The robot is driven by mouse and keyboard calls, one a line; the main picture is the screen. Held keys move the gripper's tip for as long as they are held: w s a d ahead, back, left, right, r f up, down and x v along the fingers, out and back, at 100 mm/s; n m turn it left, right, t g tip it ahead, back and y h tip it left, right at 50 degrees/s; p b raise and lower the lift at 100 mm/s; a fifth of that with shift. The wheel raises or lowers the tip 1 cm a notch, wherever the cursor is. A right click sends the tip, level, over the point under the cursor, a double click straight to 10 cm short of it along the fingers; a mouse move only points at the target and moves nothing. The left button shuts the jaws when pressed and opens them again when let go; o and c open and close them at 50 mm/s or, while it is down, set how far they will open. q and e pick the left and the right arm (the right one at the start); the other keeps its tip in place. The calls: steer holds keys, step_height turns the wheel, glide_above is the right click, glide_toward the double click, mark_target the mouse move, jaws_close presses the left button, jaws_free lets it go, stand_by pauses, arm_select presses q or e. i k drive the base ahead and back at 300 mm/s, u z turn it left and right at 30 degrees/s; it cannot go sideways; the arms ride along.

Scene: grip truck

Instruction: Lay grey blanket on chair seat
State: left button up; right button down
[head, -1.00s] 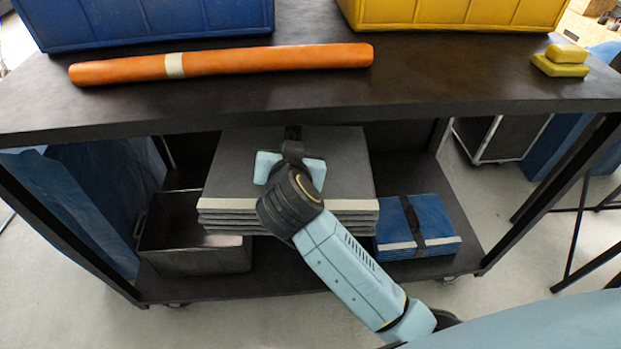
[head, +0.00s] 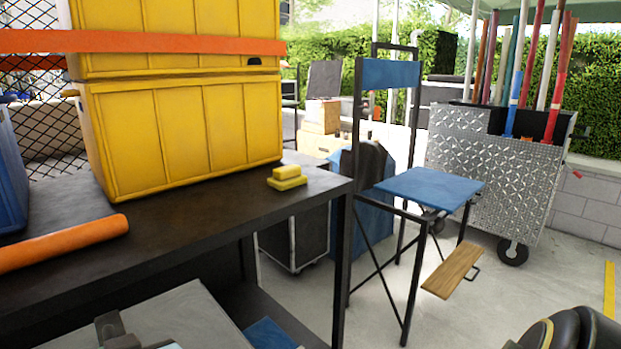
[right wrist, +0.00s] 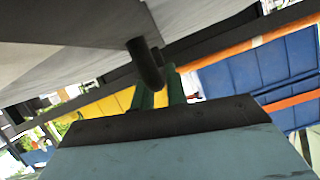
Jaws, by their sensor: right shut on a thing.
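The grey blanket (head: 175,312) is a folded grey slab at the lower left of the head view, in front of the black shelf unit. A dark strap (head: 110,326) crosses it. My right gripper (head: 128,343), mostly cut off by the bottom edge, is at this strap. In the right wrist view my right gripper (right wrist: 160,92) has its green fingers shut on the black strap (right wrist: 146,65), with the blanket's grey surface (right wrist: 70,55) beside it. The tall black-framed chair has a blue seat (head: 430,188), which is bare. My left gripper is out of view.
The shelf's black top (head: 230,212) holds yellow crates (head: 180,135), an orange roll (head: 60,243) and small yellow blocks (head: 287,178). The chair's wooden footrest (head: 453,270) juts forward. A metal cart (head: 500,160) with poles stands behind it.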

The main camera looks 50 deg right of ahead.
mark_target(426, 186)
steer(key=z, duration=2.75)
steer(key=i, duration=2.9)
steer(key=u, duration=2.05)
steer(key=i, duration=0.45)
steer(key=u, duration=0.05)
